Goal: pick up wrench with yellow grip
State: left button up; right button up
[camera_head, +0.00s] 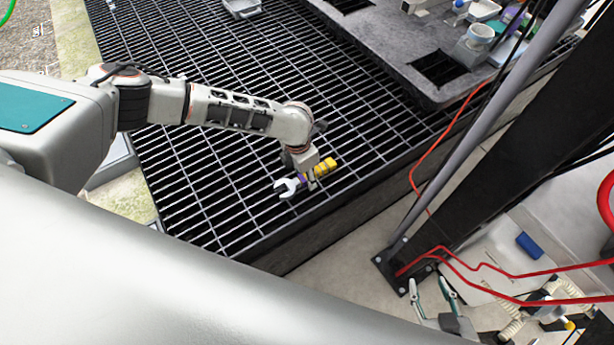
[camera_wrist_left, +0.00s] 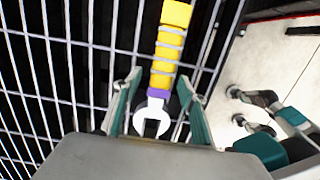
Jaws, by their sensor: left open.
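The wrench with the yellow grip (camera_head: 326,168) lies on the black grating near its front edge, its white open jaw toward the left. It also shows in the left wrist view (camera_wrist_left: 168,48), with a purple band between grip and jaw. My left gripper (camera_head: 310,184) is over the wrench and open. In the left wrist view its teal fingers (camera_wrist_left: 160,90) stand on either side of the wrench near the purple band and jaw. I cannot tell whether they touch it. My right gripper (camera_head: 431,284) is low in the head view, its teal fingers spread apart and empty.
The black grating (camera_head: 220,190) is mostly clear around the wrench. A grey slab (camera_head: 430,85) with cups and small items stands at the back right. A dark post (camera_head: 470,180) and red cables are on the right. A blue object (camera_head: 529,245) lies on a white surface.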

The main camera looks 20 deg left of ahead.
pick_arm(q)
grip_shut()
jog(key=shift+r, duration=0.1)
